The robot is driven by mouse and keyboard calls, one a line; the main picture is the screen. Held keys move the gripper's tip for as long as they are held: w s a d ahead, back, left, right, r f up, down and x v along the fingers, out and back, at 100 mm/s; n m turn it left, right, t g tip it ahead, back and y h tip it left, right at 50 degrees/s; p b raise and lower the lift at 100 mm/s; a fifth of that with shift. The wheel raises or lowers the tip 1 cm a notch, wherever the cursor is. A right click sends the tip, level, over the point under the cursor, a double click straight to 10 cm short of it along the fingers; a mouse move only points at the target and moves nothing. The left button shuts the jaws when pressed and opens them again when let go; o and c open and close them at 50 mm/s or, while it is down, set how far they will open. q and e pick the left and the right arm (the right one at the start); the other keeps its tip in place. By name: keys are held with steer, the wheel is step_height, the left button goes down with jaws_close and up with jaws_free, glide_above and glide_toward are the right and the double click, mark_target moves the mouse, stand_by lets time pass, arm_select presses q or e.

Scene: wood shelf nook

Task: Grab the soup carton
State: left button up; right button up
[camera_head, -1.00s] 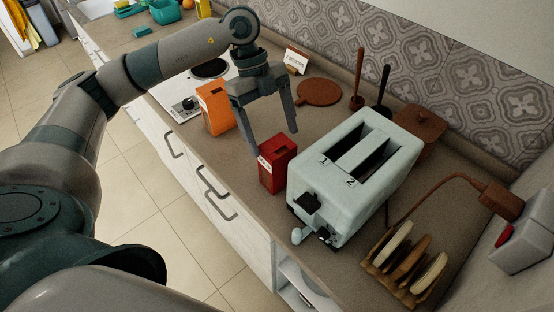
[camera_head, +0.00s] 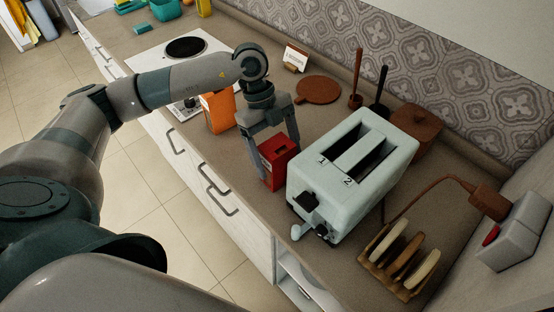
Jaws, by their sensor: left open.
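A small red carton (camera_head: 277,168) stands on the counter beside the toaster. A taller orange carton (camera_head: 218,111) stands further back to the left, partly covered by my left arm. The printing on both is too small to read, so I cannot tell for certain which holds soup. My left gripper (camera_head: 279,158) is open and points down at the red carton, with one finger at its left side and the other at its far right side. I cannot tell whether the fingers touch it. My right gripper is not in view.
A pale two-slot toaster (camera_head: 350,208) stands close to the right of the red carton. A toast rack (camera_head: 378,275), a round brown board (camera_head: 318,90), a brown lidded pot (camera_head: 416,122) and a hob (camera_head: 150,58) are around. The counter's front edge is near the carton.

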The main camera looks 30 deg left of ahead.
mark_target(281, 167)
arm_select(q)
steer(key=x, duration=0.1)
steer(key=p+x, duration=0.1)
steer(key=x, duration=0.1)
steer(key=shift+s+r, duration=0.1)
steer(key=shift+s, duration=0.1)
steer(key=shift+d+f, duration=0.1)
steer(key=shift+f, duration=0.25)
steer(key=shift+c, duration=0.2)
steer(key=c, duration=1.5)
